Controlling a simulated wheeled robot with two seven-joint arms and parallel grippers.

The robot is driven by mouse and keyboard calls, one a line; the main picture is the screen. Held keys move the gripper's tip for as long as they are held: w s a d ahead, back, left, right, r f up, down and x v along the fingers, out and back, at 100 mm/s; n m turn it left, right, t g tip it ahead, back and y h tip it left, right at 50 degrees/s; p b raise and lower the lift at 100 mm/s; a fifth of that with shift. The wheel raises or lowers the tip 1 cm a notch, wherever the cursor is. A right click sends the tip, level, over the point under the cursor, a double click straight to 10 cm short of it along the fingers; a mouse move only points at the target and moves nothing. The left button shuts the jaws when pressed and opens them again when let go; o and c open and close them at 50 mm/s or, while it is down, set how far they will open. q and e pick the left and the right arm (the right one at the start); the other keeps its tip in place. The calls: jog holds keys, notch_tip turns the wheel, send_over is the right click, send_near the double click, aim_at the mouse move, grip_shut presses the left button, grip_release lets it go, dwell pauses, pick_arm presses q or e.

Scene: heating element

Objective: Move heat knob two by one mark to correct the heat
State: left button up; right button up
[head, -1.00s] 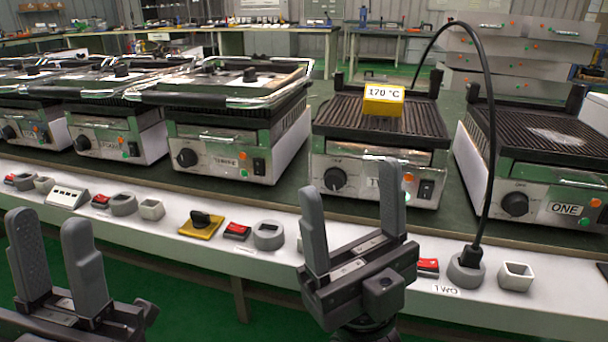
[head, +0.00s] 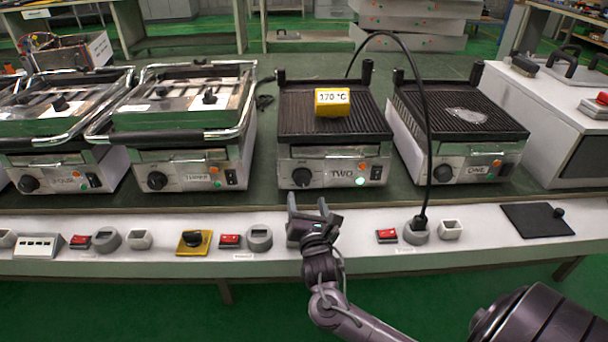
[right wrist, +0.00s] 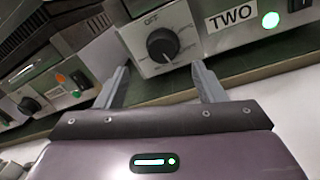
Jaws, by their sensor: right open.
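Heating element two (head: 335,135) is a ridged open grill with a silver front labelled TWO. Its black heat knob (head: 302,177) is at the left of that front, and the knob (right wrist: 163,45) shows up close in the right wrist view, with an OFF mark above it. A green light (head: 360,181) is lit. A yellow block reading 170 °C (head: 332,102) rests on the ridged plate. My right gripper (head: 308,206) is open and empty, just in front of and below the knob. In the wrist view its fingers (right wrist: 160,88) stand apart below the knob's two sides, not touching it. My left gripper is out of view.
Element ONE (head: 460,130) is at the right and element three (head: 185,135) at the left. A black cable (head: 427,130) arches down to a socket (head: 416,231) on the front ledge.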

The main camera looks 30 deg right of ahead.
aim_at(304, 181)
jog(key=shift+w+d, duration=0.25)
jog(key=shift+d, duration=0.1)
jog(key=b+x, duration=0.1)
jog(key=x, duration=0.5)
jog(key=shift+f+b, duration=0.15)
jog(key=shift+b, duration=0.15)
jog(key=shift+w+d, duration=0.2)
jog(key=shift+w, duration=0.3)
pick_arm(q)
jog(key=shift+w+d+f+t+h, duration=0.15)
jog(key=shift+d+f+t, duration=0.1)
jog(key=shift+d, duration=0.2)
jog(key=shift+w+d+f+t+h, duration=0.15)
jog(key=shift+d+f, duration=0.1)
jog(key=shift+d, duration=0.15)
